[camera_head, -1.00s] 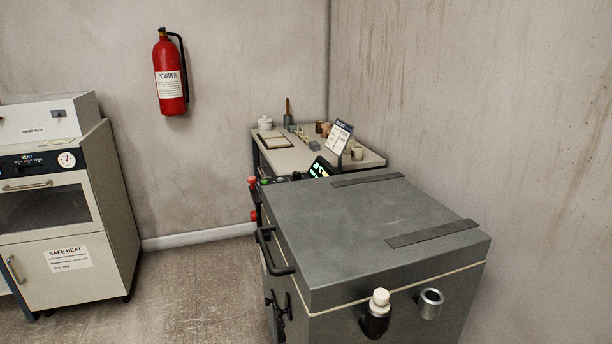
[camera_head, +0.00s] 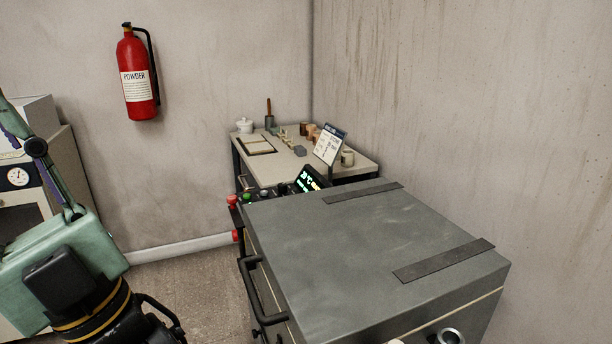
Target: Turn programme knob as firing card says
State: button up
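The kiln (camera_head: 330,235) is a grey box with a flat lid, in the lower middle. Its control panel shows edge-on behind the lid, with a lit display (camera_head: 310,178) and dark knob-like parts (camera_head: 283,188) beside it. I cannot tell which is the programme knob or how it points. A white card with a dark header (camera_head: 329,147), likely the firing card, stands tilted on the table behind; its text is too small to read. My gripper (camera_head: 165,318) is at the lower left, partly cut off by the frame, apart from the kiln; its fingers are not clear.
A black handle (camera_head: 258,295) sticks out from the kiln's front. Red (camera_head: 232,199) and green (camera_head: 247,197) buttons sit at the panel's left end. The table (camera_head: 355,165) holds small pots and tools. A fire extinguisher (camera_head: 138,85) hangs on the wall. Floor (camera_head: 200,285) is clear left of the kiln.

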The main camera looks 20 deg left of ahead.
aim_at(282, 187)
jog(key=i+j+z, duration=0.1)
jog(key=j, duration=0.25)
jog(key=i+j+z, duration=0.1)
jog(key=j, duration=0.3)
jog(key=i+j+z, duration=0.1)
jog(key=i+j, duration=0.15)
jog(key=j, duration=0.15)
jog(key=i+j, duration=0.15)
jog(key=j, duration=0.3)
jog(key=i+j, duration=0.15)
jog(key=j, duration=0.25)
jog(key=i+j, duration=0.1)
jog(key=j, duration=0.35)
jog(key=i+j+z, duration=0.1)
jog(key=j, duration=0.35)
jog(key=i+j, duration=0.2)
jog(key=j, duration=0.25)
jog(key=i+j, duration=0.1)
jog(key=j, duration=0.35)
jog(key=i+j, duration=0.15)
jog(key=j, duration=0.25)
jog(key=z, duration=0.05)
